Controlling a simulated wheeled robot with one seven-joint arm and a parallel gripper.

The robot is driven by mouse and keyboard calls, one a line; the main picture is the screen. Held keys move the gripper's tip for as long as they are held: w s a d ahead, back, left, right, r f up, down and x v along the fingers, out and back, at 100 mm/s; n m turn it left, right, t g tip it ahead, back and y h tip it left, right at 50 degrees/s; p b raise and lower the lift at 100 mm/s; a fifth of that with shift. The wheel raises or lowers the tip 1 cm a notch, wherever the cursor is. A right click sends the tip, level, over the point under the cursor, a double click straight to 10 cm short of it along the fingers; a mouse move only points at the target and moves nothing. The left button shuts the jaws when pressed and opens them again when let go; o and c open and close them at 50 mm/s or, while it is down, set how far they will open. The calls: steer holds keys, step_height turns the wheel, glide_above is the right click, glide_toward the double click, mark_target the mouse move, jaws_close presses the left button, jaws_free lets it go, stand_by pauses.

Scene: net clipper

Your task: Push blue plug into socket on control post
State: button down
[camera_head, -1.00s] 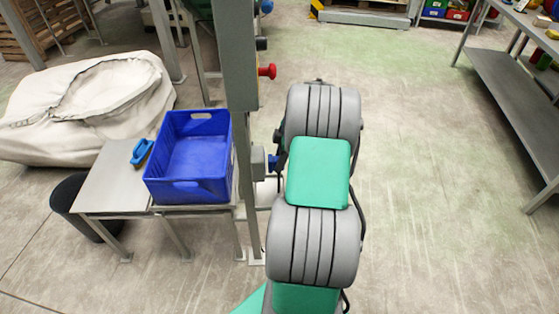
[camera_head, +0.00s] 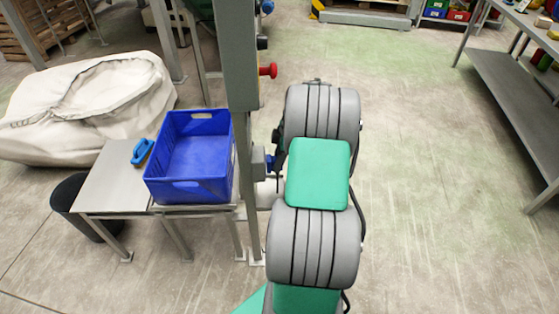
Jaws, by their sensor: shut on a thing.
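The grey control post (camera_head: 241,70) stands upright left of my arm, with a red button on its side. A small grey socket box (camera_head: 258,164) sticks out from the post's right side at mid height. The blue plug (camera_head: 270,162) is at the right face of this box, lined up with it; whether it is fully seated cannot be told. My gripper (camera_head: 276,160) is shut on the blue plug, at its right side. My own arm's grey and green links hide most of the gripper.
A blue crate (camera_head: 190,190) stands on a small metal table (camera_head: 112,186) left of the post. A blue handled tool (camera_head: 142,152) lies beside it. A large pale sack (camera_head: 85,105) and a dark bin (camera_head: 72,200) are further left. The floor right of my arm is clear up to a workbench (camera_head: 510,80).

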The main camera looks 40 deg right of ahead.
steer(key=shift+w, duration=0.1)
steer(key=c, duration=1)
jaws_free()
steer(key=shift+o, duration=0.2)
steer(key=v, duration=0.8)
steer(key=shift+f, duration=0.1)
